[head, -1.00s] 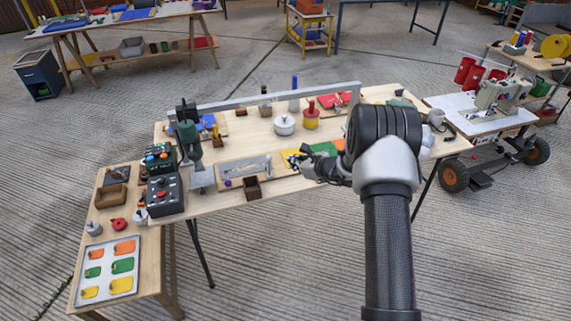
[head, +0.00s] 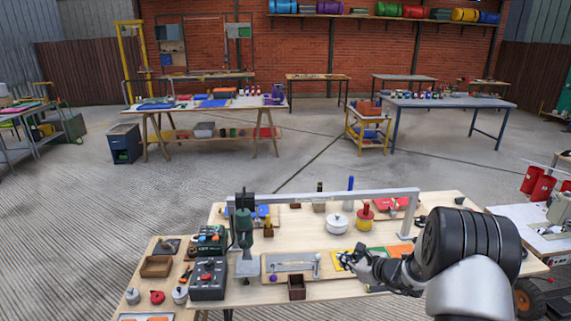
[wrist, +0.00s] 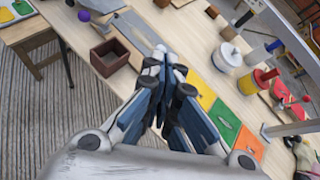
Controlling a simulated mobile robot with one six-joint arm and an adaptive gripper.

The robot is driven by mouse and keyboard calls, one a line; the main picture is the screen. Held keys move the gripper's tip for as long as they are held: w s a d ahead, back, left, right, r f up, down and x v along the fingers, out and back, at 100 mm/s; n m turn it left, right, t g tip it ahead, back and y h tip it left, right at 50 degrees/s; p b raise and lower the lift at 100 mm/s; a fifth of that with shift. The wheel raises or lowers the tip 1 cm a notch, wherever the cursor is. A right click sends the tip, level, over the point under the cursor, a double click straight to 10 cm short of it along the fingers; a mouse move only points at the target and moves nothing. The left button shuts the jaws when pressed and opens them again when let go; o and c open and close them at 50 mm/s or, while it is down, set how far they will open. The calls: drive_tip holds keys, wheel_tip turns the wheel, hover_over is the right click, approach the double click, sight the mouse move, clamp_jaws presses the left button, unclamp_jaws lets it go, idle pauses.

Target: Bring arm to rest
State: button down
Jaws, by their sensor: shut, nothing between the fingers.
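My gripper (head: 347,260) is at the end of my arm, over the front middle of the wooden workbench (head: 330,290). In the wrist view my gripper (wrist: 168,72) has its fingers together with nothing between them. It is beside a row of coloured panels, yellow, green (wrist: 216,119) and orange (wrist: 247,145). A small dark brown open box (wrist: 109,57) is to its left in the wrist view. Whether the fingers touch the panels I cannot tell.
A grey metal bar (head: 320,194) spans the bench behind my gripper. A white pot (head: 337,225) and a red and yellow spool (head: 365,216) stand near it. A green press (head: 244,225) stands to the left. A sewing machine table (head: 525,228) is at the right.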

drive_tip(key=s+a+r+n+g+y, duration=0.1)
drive_tip(key=s+a+r+n, duration=0.15)
drive_tip(key=a+r, duration=0.2)
drive_tip(key=s+a+r+n+y, duration=0.1)
drive_tip(key=a+r+n, duration=0.2)
drive_tip(key=r, duration=0.2)
drive_tip(key=s+a+r+n+g, duration=0.2)
drive_tip(key=s+a+r+n, duration=0.3)
drive_tip(key=s, duration=0.3)
drive_tip(key=s+a+r+n+g, duration=0.2)
drive_tip(key=s+a+r+n, duration=0.25)
drive_tip(key=s, duration=0.35)
drive_tip(key=s+d+r+n+h, duration=0.1)
drive_tip(key=s+d+n+h, duration=0.2)
drive_tip(key=s, duration=0.9)
drive_tip(key=s+d+r+n+g+h, duration=0.1)
drive_tip(key=s+d+n+h, duration=0.3)
drive_tip(key=s+n, duration=0.6)
drive_tip(key=shift+s+r, duration=0.25)
drive_tip(key=shift+s, duration=0.85)
